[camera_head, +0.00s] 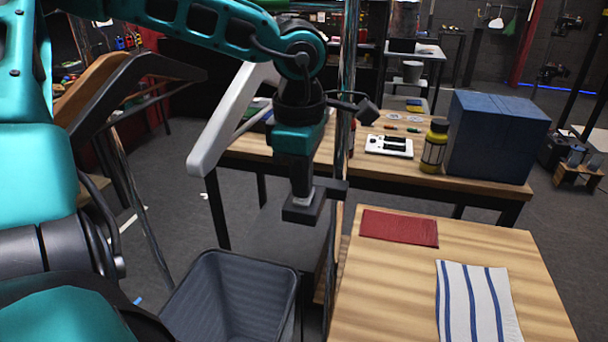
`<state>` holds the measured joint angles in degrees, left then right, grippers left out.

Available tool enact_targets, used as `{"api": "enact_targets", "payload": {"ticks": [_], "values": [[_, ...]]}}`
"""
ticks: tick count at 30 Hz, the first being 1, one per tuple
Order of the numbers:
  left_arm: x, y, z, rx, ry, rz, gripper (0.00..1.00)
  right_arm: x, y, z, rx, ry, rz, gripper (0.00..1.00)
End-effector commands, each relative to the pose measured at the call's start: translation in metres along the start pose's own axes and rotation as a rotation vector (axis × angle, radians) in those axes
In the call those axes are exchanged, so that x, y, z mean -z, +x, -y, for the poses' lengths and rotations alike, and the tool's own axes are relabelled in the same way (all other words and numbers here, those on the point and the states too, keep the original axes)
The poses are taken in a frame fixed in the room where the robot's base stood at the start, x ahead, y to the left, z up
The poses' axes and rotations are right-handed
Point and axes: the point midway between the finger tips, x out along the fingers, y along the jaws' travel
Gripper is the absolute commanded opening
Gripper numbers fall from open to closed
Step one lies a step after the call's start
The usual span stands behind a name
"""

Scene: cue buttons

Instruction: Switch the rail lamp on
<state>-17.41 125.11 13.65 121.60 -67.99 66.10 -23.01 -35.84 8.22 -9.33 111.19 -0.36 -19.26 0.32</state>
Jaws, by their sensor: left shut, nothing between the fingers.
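I cannot pick out a rail lamp or its switch with certainty. A shiny upright pole (347,65) stands right of my left arm and runs down behind the gripper. My left gripper (303,210) points down, shut and empty, in front of the back table's left part. From this view I cannot tell whether it touches the pole. A small white panel with black parts (389,146) lies on the back table, right of the gripper and apart from it. My right gripper is not in view.
The wooden back table (300,155) bears a yellow-and-black bottle (434,146) and a large blue box (494,138). A nearer wooden table (385,290) holds a red cloth (399,228) and a striped towel (475,300). A grey bin (235,300) stands below the gripper.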

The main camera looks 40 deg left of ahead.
Motion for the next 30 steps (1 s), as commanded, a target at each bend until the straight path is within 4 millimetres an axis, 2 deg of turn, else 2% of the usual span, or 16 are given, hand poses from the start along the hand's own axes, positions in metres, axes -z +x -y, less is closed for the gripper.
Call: {"api": "enact_targets", "payload": {"ticks": [11,14,17,21,23,30], "values": [[0.0,-0.001,0.004,0.002,0.0,-0.002,0.0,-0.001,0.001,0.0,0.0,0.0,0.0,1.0],[0.001,-0.006,0.003,0.0,-0.001,-0.001,0.0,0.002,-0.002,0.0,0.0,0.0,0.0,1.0],[0.003,-0.021,0.002,-0.001,-0.003,0.0,0.0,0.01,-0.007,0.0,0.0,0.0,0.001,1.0],[0.008,-0.051,0.0,-0.001,-0.005,0.0,0.0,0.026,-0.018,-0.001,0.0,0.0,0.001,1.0],[0.007,-0.059,0.001,-0.005,-0.007,0.001,0.0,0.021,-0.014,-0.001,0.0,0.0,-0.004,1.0],[0.007,-0.111,0.005,-0.003,-0.006,0.0,0.0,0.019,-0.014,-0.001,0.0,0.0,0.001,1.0]]}}
